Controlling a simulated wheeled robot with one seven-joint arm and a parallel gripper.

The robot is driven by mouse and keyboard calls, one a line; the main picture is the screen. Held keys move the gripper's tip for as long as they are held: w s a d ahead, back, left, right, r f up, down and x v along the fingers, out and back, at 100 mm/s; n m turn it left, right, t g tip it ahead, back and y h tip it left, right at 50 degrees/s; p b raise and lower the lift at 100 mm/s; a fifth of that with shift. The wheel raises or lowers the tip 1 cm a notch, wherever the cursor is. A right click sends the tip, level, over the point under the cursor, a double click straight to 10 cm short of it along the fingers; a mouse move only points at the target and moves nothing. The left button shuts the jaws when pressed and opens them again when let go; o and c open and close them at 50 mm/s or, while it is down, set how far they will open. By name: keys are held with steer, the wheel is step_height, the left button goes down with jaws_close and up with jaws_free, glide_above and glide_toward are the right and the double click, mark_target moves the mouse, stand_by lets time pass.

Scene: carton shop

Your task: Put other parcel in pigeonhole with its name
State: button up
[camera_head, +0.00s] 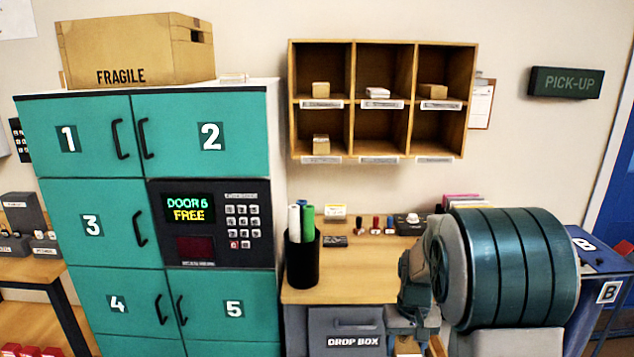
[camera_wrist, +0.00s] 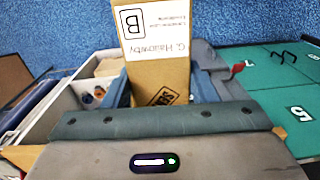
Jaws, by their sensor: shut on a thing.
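A brown cardboard parcel (camera_wrist: 160,75) shows in the wrist view, with a white label bearing a large B and a printed name, perhaps "Hallowby". My gripper (camera_wrist: 160,88) is shut on it, with blue fingers on both sides. In the head view my arm's dark end hangs low at the lower right, in front of the counter; the parcel is not clearly seen there. The wooden pigeonhole rack (camera_head: 350,104) hangs on the wall, well above. Its three top holes and bottom left hole each hold a small parcel. The bottom middle and bottom right holes look empty. The name strips are too small to read.
Teal numbered lockers (camera_head: 95,218) stand at the left, with a FRAGILE box (camera_head: 130,50) on top. A black pen cup (camera_head: 303,260) and stamps (camera_head: 377,225) stand on the counter (camera_head: 350,262). A blue bin marked B (camera_head: 592,262) is at the right.

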steer(key=w+a+f, duration=0.4)
steer(key=f, duration=0.2)
steer(key=s+f, duration=0.4)
steer(key=f, duration=0.2)
steer(key=shift+s+a+f, duration=0.2)
steer(key=shift+s+f, duration=0.1)
steer(key=shift+f, duration=0.05)
steer(key=shift+s, duration=0.1)
